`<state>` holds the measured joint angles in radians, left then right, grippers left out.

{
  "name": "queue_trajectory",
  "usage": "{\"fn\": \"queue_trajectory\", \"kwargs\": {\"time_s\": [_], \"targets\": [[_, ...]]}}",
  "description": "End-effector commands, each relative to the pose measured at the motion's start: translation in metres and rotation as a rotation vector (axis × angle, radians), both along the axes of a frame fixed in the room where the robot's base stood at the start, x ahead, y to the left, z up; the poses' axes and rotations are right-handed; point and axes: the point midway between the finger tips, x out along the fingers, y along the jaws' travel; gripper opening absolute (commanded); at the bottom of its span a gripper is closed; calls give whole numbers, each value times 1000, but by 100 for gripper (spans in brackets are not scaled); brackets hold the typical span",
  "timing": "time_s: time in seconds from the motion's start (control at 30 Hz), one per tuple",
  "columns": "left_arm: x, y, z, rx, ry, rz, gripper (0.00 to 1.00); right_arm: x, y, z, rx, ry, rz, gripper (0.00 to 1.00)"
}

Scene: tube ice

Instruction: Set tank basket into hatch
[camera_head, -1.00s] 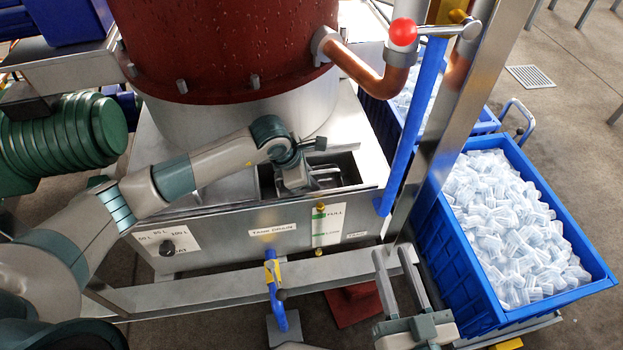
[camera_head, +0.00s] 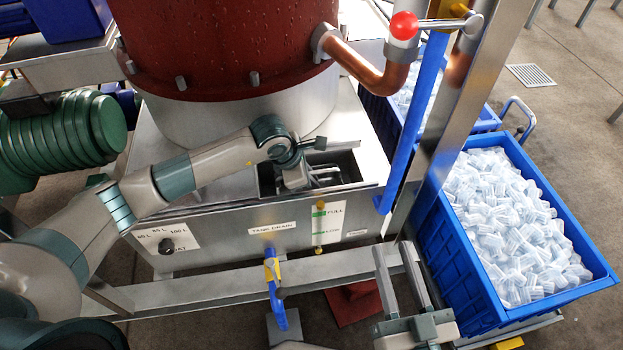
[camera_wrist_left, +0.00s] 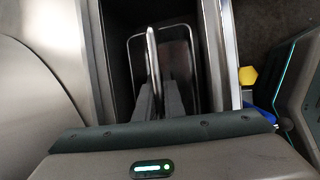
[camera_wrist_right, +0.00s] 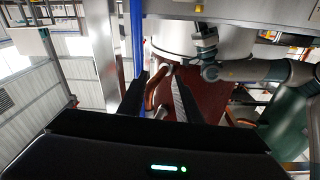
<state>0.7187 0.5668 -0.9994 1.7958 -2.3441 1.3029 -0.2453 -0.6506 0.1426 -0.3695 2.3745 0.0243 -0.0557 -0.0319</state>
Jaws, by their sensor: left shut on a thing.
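The hatch (camera_head: 350,160) is a rectangular opening in the top of the steel tank (camera_head: 230,236), below the red-brown drum. My left gripper (camera_head: 318,181) reaches down at the opening. The left wrist view shows it shut on the upright handle of the tank basket (camera_wrist_left: 190,55), a metal wire frame with rounded corners. The basket is inside the dark opening, between its walls. Its lower part is hidden, so I cannot tell whether it rests on anything. My right gripper (camera_head: 400,258) is open and empty, in front of the tank at the lower right.
A blue crate (camera_head: 455,262) full of clear ice pieces stands at the right. A slanted steel post (camera_head: 440,130) and a blue pipe (camera_head: 412,130) rise between tank and crate. A red-knobbed lever (camera_head: 403,29) is at the top. A steel rail (camera_head: 200,292) runs along the front.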

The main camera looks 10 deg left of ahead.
Motion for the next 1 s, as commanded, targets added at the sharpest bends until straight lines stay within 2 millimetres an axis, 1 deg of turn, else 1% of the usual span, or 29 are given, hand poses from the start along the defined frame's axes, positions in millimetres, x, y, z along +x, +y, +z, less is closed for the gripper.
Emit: {"fn": "queue_trajectory", "kwargs": {"time_s": [0.03,0.1,0.47,0.63,0.77,0.87,1.0], "targets": [[0,0,0,-1,-1,0,16,0,0,0,0,0,0,31],[0,0,0,-1,-1,0,31,0,0,0,0,0,0,31],[0,0,-1,1,0,0,31,0,0,1,2,-5,-1,31],[0,0,0,1,0,0,31,-2,1,9,13,-35,-1,31],[-4,4,16,-1,-3,-1,31,0,0,2,-1,6,0,31],[-9,10,31,1,-3,-1,31,2,-2,-7,-18,54,0,31],[-18,18,56,1,-4,-1,31,3,-4,-20,-41,125,1,31]]}}
